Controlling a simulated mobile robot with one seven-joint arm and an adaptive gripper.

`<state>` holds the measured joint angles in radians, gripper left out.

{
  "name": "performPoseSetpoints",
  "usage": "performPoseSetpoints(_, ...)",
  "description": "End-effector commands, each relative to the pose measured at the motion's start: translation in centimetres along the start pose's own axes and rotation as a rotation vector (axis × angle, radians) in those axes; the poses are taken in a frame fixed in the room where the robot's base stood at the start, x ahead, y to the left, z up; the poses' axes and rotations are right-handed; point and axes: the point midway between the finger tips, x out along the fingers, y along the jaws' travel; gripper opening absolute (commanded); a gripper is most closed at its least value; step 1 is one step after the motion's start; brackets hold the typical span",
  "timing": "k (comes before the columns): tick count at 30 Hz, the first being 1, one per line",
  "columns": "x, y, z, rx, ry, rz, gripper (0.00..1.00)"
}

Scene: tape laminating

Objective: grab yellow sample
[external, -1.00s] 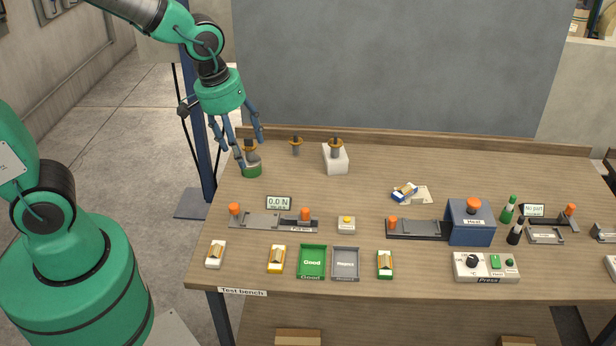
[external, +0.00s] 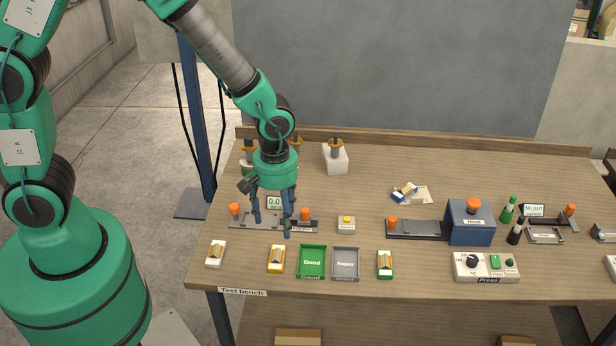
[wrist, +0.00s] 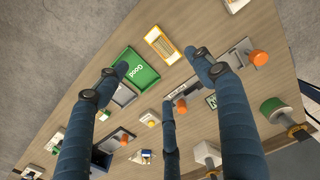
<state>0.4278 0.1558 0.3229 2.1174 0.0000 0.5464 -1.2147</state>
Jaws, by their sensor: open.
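The yellow sample (external: 277,259) is a small yellow-edged holder with a tan strip on it. It lies near the front edge of the bench, just left of the green Good tray (external: 312,262). It also shows in the wrist view (wrist: 163,46), at the top between my fingers. My gripper (external: 273,226) has several blue fingers, spread open and empty. It hangs above the pull-test fixture, behind the yellow sample and apart from it. The fingers hide part of that fixture and its display.
A white-edged sample (external: 215,254) lies to the left, and a green-edged one (external: 385,264) lies right of the grey tray (external: 345,264). Orange knobs (external: 234,209) stand up on the fixture. A blue heat press (external: 471,223) stands further right. Bare wood lies along the front edge.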

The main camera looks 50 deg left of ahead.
Motion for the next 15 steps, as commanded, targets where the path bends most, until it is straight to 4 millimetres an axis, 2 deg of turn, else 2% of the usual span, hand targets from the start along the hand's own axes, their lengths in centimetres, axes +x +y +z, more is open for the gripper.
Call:
performPoseSetpoints(9,0.1,0.0,0.0,0.001,0.000,0.000,0.68)
performPoseSetpoints(15,1.5,0.0,0.0,0.001,0.000,-0.001,0.68)
